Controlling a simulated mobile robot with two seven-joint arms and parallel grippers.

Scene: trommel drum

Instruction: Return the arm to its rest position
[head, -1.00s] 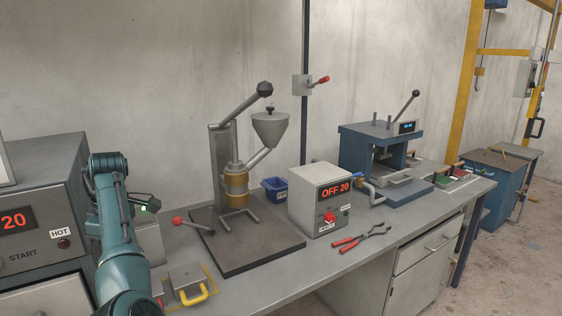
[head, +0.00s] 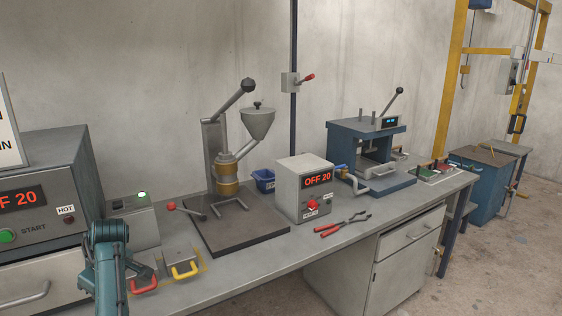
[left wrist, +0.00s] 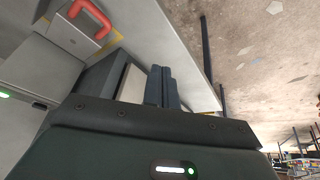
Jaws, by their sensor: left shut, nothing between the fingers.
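My teal left arm (head: 106,262) is at the lower left of the head view, in front of the bench's near edge. Its dark gripper end is partly hidden behind the arm there. In the left wrist view the two dark fingers of my left gripper (left wrist: 162,86) lie together, shut and empty. They point past the edge of a pale surface, with the speckled floor showing beyond. No object touches the fingertips. My right gripper is in neither view.
Close by are the oven (head: 40,200), a red handle (head: 144,286) and a yellow-handled block (head: 184,264). Open floor (head: 495,260) lies at the right.

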